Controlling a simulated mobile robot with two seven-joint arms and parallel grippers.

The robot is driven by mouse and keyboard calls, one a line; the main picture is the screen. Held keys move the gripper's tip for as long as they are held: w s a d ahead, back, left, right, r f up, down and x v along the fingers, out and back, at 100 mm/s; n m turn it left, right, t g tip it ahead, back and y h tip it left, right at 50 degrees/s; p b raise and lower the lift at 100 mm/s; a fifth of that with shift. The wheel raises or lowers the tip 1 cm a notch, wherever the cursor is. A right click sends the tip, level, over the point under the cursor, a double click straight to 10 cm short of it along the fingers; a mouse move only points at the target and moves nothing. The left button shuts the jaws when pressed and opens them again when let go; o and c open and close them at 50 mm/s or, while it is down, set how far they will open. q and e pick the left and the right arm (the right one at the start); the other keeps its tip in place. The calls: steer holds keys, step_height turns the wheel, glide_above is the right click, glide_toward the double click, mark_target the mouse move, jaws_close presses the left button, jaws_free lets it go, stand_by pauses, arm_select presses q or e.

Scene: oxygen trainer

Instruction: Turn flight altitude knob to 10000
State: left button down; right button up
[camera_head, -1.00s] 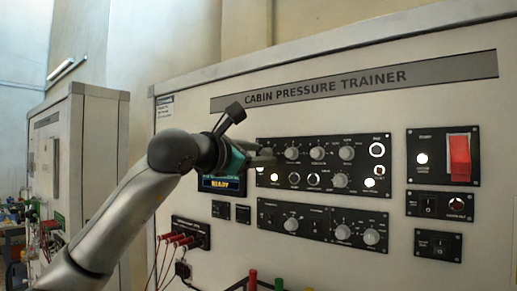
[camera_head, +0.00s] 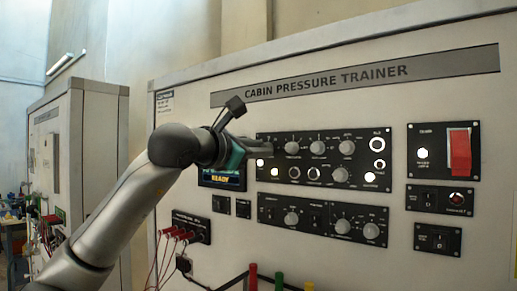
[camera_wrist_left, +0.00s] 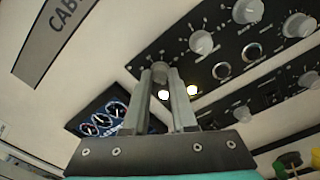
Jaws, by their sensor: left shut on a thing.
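The flight altitude knob seems to be the small grey knob (camera_wrist_left: 159,70) at the left end of the upper control panel; its label and setting are not readable. In the left wrist view it sits between the two fingertips of my left gripper (camera_wrist_left: 162,78), which is shut on it. In the head view my left gripper (camera_head: 256,146) reaches in from the left to the panel's upper left corner and hides this knob. My right gripper is not in view.
The upper panel (camera_head: 327,161) carries other knobs, such as one (camera_head: 291,147) just right of the gripper, and lit lamps. A lower knob panel (camera_head: 316,217), red plugs (camera_head: 178,234) and a red switch cover (camera_head: 460,150) are nearby.

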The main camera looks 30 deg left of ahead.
arm_select(q)
steer(key=shift+m, duration=4.4)
steer(key=c, duration=0.7)
jaws_free()
steer(key=s+b, duration=0.2)
steer(key=s, duration=0.3)
steer(key=s+b, duration=0.2)
steer(key=s, duration=0.3)
steer(key=s+b, duration=0.2)
steer(key=s, duration=0.3)
steer(key=shift+s+a+f, duration=0.15)
steer(key=shift+a+f, duration=0.05)
steer(key=shift+a, duration=0.15)
